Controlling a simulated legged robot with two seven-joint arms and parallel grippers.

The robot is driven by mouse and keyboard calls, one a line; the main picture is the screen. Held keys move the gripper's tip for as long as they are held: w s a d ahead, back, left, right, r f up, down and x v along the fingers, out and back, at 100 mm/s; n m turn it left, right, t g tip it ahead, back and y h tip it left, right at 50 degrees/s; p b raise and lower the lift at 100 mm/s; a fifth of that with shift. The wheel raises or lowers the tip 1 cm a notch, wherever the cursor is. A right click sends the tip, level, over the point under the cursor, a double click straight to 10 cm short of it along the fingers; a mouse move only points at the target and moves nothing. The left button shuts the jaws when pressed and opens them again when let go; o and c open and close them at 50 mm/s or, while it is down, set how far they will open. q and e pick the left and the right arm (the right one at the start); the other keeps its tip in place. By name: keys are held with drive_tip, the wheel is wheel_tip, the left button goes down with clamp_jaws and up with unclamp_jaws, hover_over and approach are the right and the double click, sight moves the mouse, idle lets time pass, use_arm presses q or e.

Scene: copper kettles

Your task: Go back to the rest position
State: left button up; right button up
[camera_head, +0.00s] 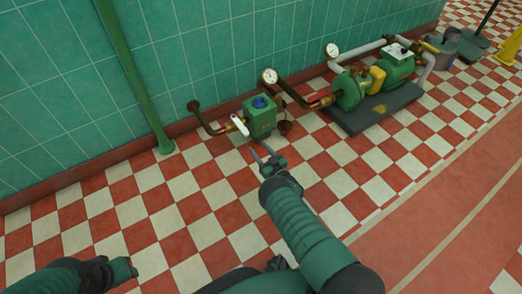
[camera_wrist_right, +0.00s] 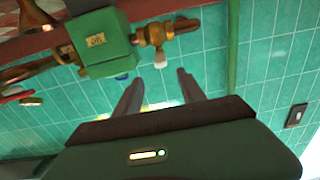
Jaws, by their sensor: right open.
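My right gripper (camera_head: 266,154) reaches forward over the checkered floor, its two fingers apart and nothing between them. It stands just in front of the green box (camera_head: 262,121), which has a blue knob (camera_head: 260,102) on top and a white lever (camera_head: 240,125) on its left side. In the right wrist view, the open gripper (camera_wrist_right: 160,80) points toward the tiled wall, with the green box (camera_wrist_right: 103,45) upside down beyond the fingers. My left gripper (camera_head: 122,268) is low at the left, over the floor; its fingers are too small to read.
A green pump (camera_head: 350,88) on a dark base (camera_head: 372,118) stands right of the box. A round gauge (camera_head: 269,76) is above the box. A green vertical pipe (camera_head: 132,75) runs down the tiled wall at left. The checkered floor in front is open.

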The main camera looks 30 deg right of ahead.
drive_tip(key=w+d+r+m+g+h+p, duration=0.3)
drive_tip(key=d+r+h, duration=0.25)
drive_tip(key=r, duration=0.55)
wheel_tip(320, 180, up, 7)
drive_tip(key=s+a+m+g+p, duration=0.2)
drive_tip(key=g, duration=0.2)
drive_tip(key=s+a+r+n+g+y+p, duration=0.25)
drive_tip(key=s+a+r, duration=0.4)
drive_tip(key=s, duration=0.45)
drive_tip(key=s+a+r+n+g+y+p, duration=0.1)
drive_tip(key=s+a+r+g+p, duration=0.2)
drive_tip(key=s+a+r, duration=0.6)
drive_tip(key=s+a+r+n+g+y+p, duration=0.1)
drive_tip(key=s+a+r+g+p, duration=0.3)
drive_tip(key=s, duration=0.9)
wheel_tip(320, 180, up, 34)
drive_tip(key=t+p, duration=0.1)
drive_tip(key=p, duration=3.3)
drive_tip(key=shift+w+a, duration=0.4)
drive_tip(key=shift+w, duration=0.05)
